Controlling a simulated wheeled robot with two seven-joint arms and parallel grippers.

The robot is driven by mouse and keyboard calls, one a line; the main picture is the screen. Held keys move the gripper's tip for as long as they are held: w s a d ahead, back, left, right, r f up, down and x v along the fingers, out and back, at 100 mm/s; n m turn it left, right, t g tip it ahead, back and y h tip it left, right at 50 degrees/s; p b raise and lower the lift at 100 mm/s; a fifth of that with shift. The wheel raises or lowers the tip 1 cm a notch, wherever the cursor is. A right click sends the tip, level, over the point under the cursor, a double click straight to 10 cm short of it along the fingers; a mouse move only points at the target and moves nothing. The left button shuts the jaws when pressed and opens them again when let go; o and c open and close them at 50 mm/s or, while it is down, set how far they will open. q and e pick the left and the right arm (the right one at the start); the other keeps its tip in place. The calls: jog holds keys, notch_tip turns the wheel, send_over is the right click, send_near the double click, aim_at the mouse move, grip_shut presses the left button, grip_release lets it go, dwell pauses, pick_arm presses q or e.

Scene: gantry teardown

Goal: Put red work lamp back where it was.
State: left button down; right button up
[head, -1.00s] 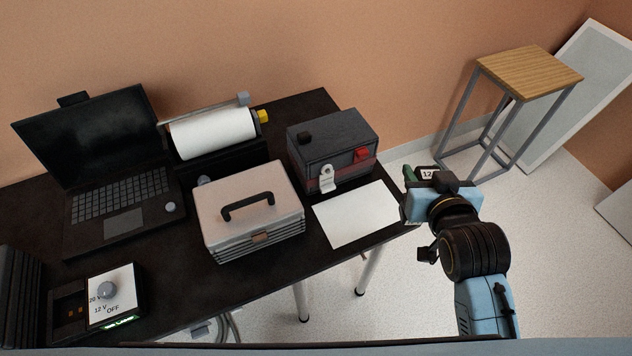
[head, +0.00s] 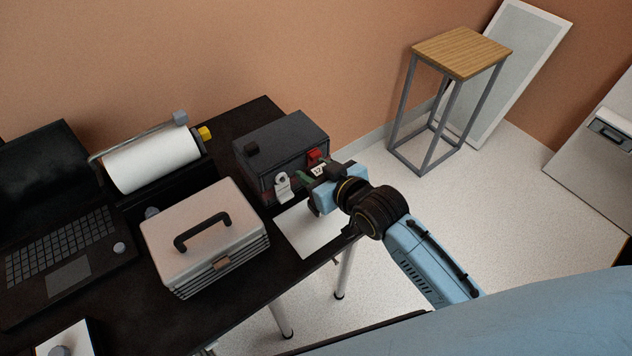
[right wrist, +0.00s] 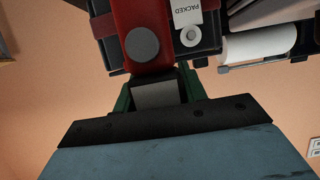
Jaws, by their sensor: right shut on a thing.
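My right gripper (head: 315,180) is in front of the dark box, above the white sheet on the table. In the right wrist view its green fingers (right wrist: 157,98) are shut on a grey block at the near end of the red work lamp (right wrist: 135,15), which carries a round grey knob. In the head view the gripper mostly hides the held thing; a white label reading "12" (head: 318,170) shows at the fingers. The dark box (head: 280,143) has a red part at its right. I cannot tell whether lamp and box touch. My left gripper is out of view.
A "PACKED" tag (right wrist: 188,12) hangs on the box front. A silver toolbox (head: 205,235), a paper roll (head: 152,160) and a laptop (head: 62,250) stand to the left. The white sheet (head: 305,235) lies flat. A wooden-topped stool (head: 462,50) stands beyond the table.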

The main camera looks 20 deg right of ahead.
notch_tip(320, 180, down, 3)
jog(key=shift+r+b, duration=0.15)
jog(key=shift+b, duration=0.15)
jog(key=o, duration=1.2)
jog(key=shift+f, duration=0.2)
jog(key=shift+o, duration=0.2)
jog(key=shift+s+r, duration=0.1)
jog(key=shift+r, duration=0.1)
jog(key=p+v, duration=0.2)
jog(key=v, duration=0.9)
jog(key=shift+s+d+r, duration=0.2)
jog(key=shift+s, duration=0.1)
